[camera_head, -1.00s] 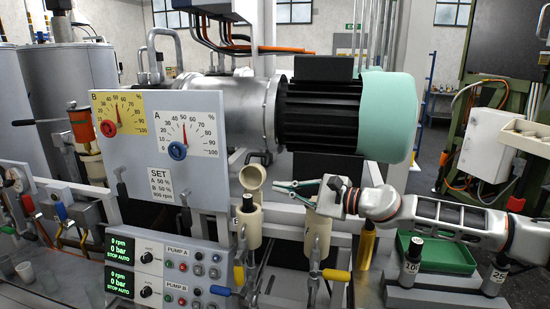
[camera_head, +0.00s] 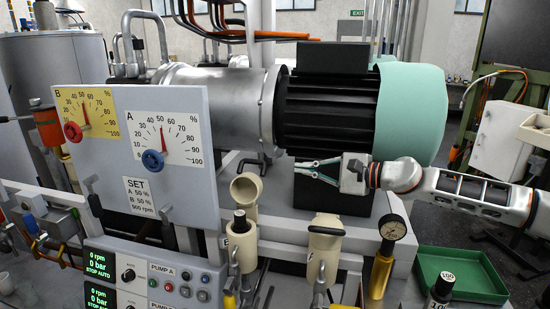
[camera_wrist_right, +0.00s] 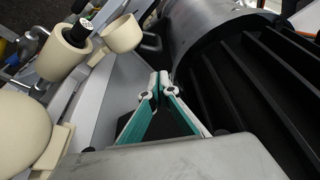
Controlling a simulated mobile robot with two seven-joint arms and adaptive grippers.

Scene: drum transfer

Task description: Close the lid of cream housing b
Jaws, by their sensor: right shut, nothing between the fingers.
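The left cream housing (camera_head: 243,250), whose small mark looks like a B, stands beside the gauge panel. Its round cream lid (camera_head: 247,188) is swung open behind it, and a dark cartridge with a pale top (camera_head: 240,219) sits in its mouth. In the right wrist view, this housing (camera_wrist_right: 58,58) and its open lid (camera_wrist_right: 122,34) show at the upper left. The right cream housing (camera_head: 324,248) has its lid (camera_head: 326,225) down. My right gripper (camera_head: 298,170) is shut and empty, above the right housing and right of the open lid, touching neither. My left gripper is out of view.
A black motor with a green end cover (camera_head: 412,108) stands close behind my right gripper. A green tray (camera_head: 460,272) lies at the lower right, with a dark cartridge (camera_head: 440,288) in front.

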